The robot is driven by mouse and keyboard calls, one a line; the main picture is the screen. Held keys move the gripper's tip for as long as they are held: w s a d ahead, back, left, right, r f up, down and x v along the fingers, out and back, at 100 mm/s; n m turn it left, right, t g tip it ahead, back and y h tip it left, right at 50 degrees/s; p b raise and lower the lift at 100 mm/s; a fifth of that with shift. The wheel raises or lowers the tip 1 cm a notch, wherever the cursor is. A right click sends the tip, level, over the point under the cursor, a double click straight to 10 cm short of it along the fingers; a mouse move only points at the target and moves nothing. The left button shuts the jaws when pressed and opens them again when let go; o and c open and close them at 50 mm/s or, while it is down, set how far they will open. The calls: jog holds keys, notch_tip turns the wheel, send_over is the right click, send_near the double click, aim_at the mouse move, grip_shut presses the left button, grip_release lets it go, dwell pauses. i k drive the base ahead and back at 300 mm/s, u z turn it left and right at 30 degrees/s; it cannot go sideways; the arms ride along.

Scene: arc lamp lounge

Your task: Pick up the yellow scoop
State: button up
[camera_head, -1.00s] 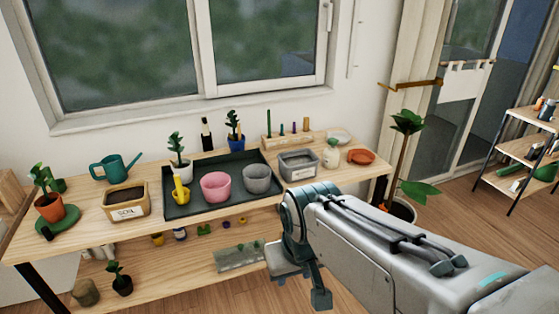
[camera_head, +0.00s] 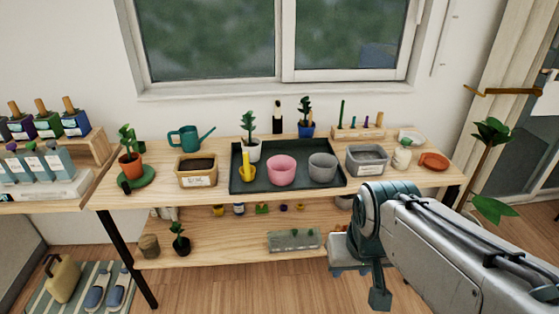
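The yellow scoop (camera_head: 247,168) stands upright at the left end of the dark tray (camera_head: 295,185) on the wooden table. It is just in front of a white-potted plant (camera_head: 251,150) and left of a pink pot (camera_head: 281,171). My gripper (camera_head: 363,285) hangs at the end of my arm, in front of the table's right part and well to the right of the scoop. It is apart from the scoop. The fingers are too unclear to tell whether they are open or shut.
A grey pot (camera_head: 322,168) shares the tray. A soil box (camera_head: 196,170) and a teal watering can (camera_head: 188,138) stand left of it, a grey bin (camera_head: 367,160) right. A lower shelf (camera_head: 215,250) holds small pots. Another table (camera_head: 70,200) adjoins at left.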

aim_at(247, 172)
jog(key=z, duration=0.15)
jog(key=k, duration=0.35)
jog(key=u, duration=1.7)
jog(key=i, duration=1.25)
jog(key=z, duration=1.15)
jog(key=i, duration=0.95)
jog(key=z, duration=0.9)
